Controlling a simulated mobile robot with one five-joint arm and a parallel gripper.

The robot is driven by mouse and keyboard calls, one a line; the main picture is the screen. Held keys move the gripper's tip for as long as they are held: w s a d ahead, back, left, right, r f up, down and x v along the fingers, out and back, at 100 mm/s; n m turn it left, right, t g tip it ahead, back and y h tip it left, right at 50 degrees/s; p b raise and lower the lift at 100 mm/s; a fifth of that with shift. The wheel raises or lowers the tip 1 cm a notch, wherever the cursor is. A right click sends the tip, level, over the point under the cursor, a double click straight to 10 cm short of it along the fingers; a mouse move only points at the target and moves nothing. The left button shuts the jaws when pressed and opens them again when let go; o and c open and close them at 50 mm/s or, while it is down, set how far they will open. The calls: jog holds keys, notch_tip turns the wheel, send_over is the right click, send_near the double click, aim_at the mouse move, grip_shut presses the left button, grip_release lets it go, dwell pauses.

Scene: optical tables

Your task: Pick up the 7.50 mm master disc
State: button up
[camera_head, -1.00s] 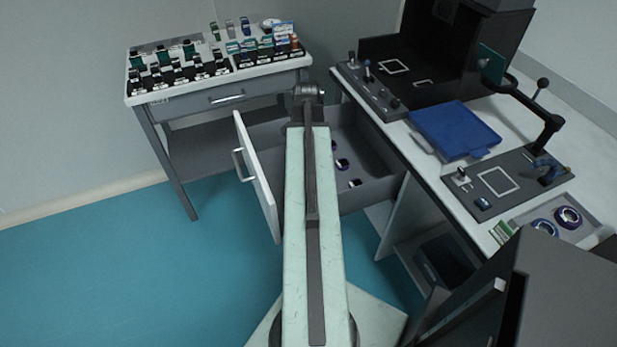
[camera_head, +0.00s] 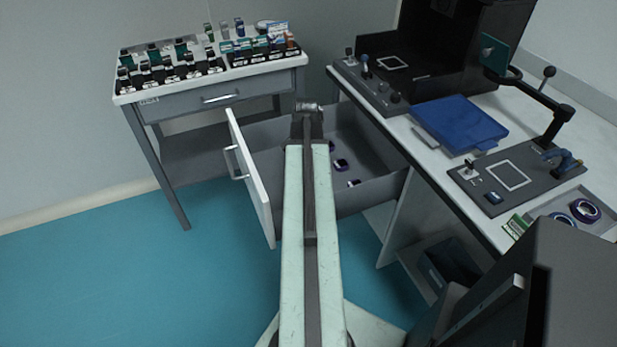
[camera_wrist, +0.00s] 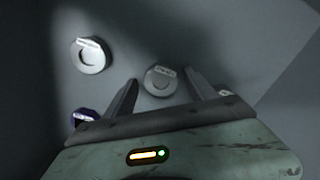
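In the wrist view, a grey-white round disc (camera_wrist: 160,80) with a small label lies on the drawer floor between my gripper's fingertips, a little ahead of them. My gripper (camera_wrist: 161,82) is open and empty above the drawer floor. A second pale disc (camera_wrist: 90,55) with a label lies to the upper left. A dark purple ring (camera_wrist: 84,117) lies left of the left finger, and a small light item is partly hidden at the right finger. The label sizes are too small to read. In the head view my arm hides part of the drawer.
The open drawer (camera_head: 372,190) has walls around my gripper; its white front (camera_head: 250,178) stands to the left. Purple rings (camera_head: 341,164) lie in it. The bench with a blue tray (camera_head: 462,124) is right. A side table (camera_head: 135,98) with several small items stands behind left.

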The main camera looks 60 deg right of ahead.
grip_shut()
jog(key=shift+r, duration=0.1)
